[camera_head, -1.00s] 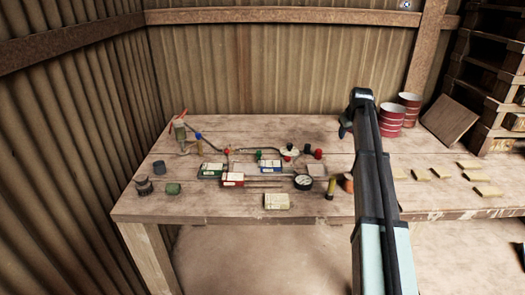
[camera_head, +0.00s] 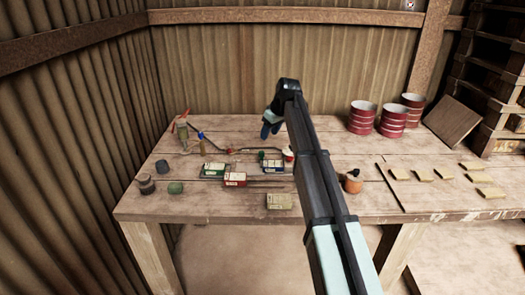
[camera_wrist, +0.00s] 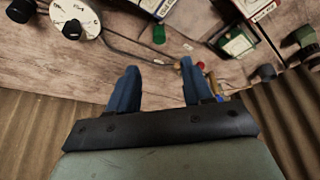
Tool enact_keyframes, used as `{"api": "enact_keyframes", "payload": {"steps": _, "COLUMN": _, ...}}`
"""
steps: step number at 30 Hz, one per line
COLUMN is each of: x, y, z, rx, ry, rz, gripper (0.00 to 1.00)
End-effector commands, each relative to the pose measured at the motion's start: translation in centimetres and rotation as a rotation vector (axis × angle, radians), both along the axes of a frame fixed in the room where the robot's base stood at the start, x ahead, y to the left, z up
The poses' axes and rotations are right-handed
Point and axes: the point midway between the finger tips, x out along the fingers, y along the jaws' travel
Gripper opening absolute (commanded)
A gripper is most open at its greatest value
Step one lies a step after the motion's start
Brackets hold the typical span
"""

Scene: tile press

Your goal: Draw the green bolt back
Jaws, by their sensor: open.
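A small green knob, which looks like the green bolt's end (camera_head: 261,155), shows beside the blue-marked box (camera_head: 273,167) in the head view. It also shows in the wrist view (camera_wrist: 159,35), upper middle, beyond my fingertips. How far the bolt is drawn I cannot tell. My gripper (camera_head: 270,131) hangs over the back middle of the bench, near the green knob and behind it. In the wrist view its two blue fingers (camera_wrist: 157,72) are apart with nothing between them. My arm hides the bench to the right of the blue-marked box.
A green-marked box (camera_head: 213,170) and a red-marked box (camera_head: 234,180) stand left of the knob. A white disc with black knobs (camera_wrist: 78,18) lies close by in the wrist view. A dark cable (camera_wrist: 125,48) runs along the bench. Red-striped cans (camera_head: 362,117) stand at the right.

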Motion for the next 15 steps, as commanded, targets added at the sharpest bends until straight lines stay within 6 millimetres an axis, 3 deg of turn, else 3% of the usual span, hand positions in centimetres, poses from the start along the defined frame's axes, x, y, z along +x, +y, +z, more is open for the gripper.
{"api": "enact_keyframes", "payload": {"steps": 15, "x": 2.4, "y": 2.4, "z": -8.1, "rx": -0.001, "ry": 0.002, "rz": -0.001, "gripper": 0.5}}
